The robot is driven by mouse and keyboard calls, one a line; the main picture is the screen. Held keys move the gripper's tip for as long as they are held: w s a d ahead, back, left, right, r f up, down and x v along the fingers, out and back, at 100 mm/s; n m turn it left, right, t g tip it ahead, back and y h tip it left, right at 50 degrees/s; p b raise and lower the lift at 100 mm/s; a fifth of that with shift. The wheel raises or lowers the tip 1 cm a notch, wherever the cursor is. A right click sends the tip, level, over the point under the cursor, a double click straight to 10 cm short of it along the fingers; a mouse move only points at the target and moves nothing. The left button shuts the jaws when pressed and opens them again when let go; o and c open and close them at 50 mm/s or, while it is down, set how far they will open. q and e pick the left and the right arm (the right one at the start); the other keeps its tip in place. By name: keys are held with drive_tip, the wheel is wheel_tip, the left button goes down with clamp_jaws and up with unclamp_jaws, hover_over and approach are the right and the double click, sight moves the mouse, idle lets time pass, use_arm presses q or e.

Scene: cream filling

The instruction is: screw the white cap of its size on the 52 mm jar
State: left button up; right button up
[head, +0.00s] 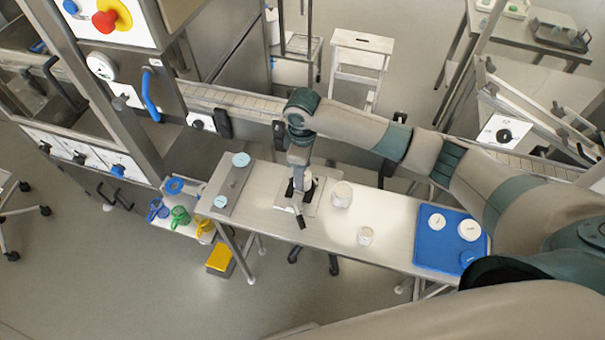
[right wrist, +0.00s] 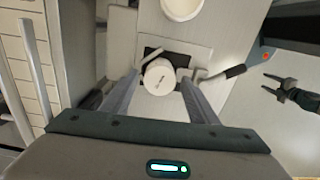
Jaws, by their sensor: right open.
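A white cap with dark print on its top (right wrist: 160,72) sits in the clamp fixture, between the fingers of my right gripper (right wrist: 155,95). The jar under it is largely hidden, and I cannot tell how tightly the cap sits. In the head view my right gripper (head: 298,190) points down over the clamp plate (head: 315,203). Its fingers are apart, one on each side of the cap, with no clear contact. My left gripper (right wrist: 282,88) shows only at the right edge of the right wrist view, fingers apart and empty.
A blue tray (head: 425,255) holds two white caps (head: 436,221) (head: 468,230) and a blue one (head: 467,258). Light-blue discs (head: 241,159) lie left on a grey plate. The clamp's dark handle (right wrist: 235,71) sticks out sideways.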

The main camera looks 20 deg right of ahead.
drive_tip(key=n, duration=0.5)
drive_tip(key=shift+n, duration=0.4)
drive_tip(key=n, duration=0.5)
drive_tip(key=shift+n, duration=0.3)
drive_tip(key=c, duration=1)
drive_tip(key=shift+o, duration=0.9)
drive_tip(key=shift+c, duration=0.4)
